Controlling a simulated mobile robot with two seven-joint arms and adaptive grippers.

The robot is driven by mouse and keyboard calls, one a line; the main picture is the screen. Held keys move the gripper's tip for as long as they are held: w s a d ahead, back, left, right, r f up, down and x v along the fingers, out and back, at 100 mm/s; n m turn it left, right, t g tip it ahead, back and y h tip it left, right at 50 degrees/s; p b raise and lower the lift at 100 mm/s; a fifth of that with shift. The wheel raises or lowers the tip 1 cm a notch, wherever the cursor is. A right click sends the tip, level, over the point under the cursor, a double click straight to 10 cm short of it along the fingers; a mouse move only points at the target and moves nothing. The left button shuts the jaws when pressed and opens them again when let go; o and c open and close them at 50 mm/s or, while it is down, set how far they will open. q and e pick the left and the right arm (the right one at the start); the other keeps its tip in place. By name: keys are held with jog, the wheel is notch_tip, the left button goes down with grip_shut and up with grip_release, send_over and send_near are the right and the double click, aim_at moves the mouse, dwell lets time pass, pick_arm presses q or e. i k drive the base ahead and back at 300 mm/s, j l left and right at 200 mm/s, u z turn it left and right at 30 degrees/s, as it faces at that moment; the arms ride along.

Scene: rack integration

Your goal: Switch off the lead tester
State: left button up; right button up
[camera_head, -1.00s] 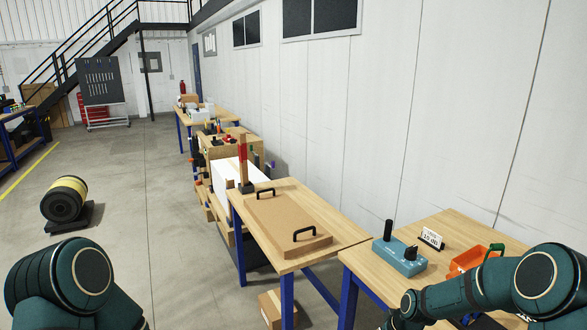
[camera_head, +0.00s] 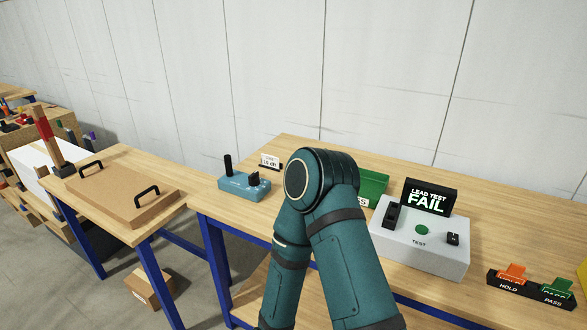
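The lead tester is a light grey box (camera_head: 405,241) on the wooden workbench at the right. Its black display (camera_head: 428,197) reads "LEAD TEST FAIL". Its sloped top carries a black upright part (camera_head: 391,216) at the left, a round green button (camera_head: 422,229) above the word "TEST", and a small black switch (camera_head: 453,238) at the right. I cannot read the switch's position. One of my arms, dark teal, stands in front of the bench just left of the tester. Its gripper is out of the picture, and so is the other gripper.
A blue device (camera_head: 243,188) with black knobs and a small sign (camera_head: 270,162) stand left of my arm. A green bin (camera_head: 374,187) is partly hidden behind the arm. A rack (camera_head: 530,289) with orange HOLD and green PASS tags lies right of the tester.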

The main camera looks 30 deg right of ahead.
aim_at(452, 238)
jog(key=z, duration=2.05)
